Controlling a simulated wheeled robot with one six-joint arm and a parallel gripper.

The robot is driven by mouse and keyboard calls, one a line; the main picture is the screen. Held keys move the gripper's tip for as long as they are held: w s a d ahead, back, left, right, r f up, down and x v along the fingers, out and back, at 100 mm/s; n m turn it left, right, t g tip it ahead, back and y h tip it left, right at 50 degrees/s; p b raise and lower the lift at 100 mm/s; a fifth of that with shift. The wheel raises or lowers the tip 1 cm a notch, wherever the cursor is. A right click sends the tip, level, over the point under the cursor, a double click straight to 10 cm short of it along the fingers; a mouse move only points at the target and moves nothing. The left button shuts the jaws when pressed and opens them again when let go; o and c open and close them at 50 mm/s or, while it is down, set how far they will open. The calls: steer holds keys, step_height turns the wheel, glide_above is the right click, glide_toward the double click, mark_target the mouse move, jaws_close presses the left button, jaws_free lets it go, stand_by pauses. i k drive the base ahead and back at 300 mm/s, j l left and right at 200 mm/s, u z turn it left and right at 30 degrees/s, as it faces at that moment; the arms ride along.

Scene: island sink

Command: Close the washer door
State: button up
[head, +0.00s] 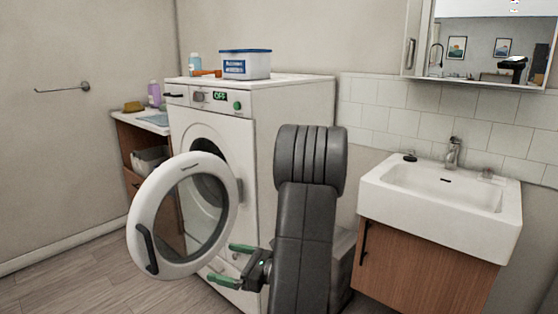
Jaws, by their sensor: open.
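The white front-loading washer (289,105) stands against the back wall, with a small display reading OFF. Its round door (146,196) has a white rim, a glass pane and a dark handle (147,249) at the lower left. The door stands wide open, swung out from the front, and the dark drum opening shows partly behind it. My gripper (231,265) has green fingers spread apart and empty. It is low, just right of the door's lower edge and in front of the washer's lower front. I cannot tell whether it touches the door. My arm hides part of the washer's side.
A white sink (439,208) on a wooden cabinet (418,268) stands at the right. A box (245,66) and bottle (195,64) sit on the washer. A wooden shelf unit (133,142) is behind the door. The floor (90,275) at left is clear.

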mark_target(142, 236)
steer(key=u, duration=2.6)
steer(key=i+z, duration=0.25)
steer(key=i, duration=0.45)
steer(key=i+j+z, duration=0.25)
steer(key=i, duration=0.45)
steer(key=z, duration=0.15)
steer(key=k+l, duration=0.05)
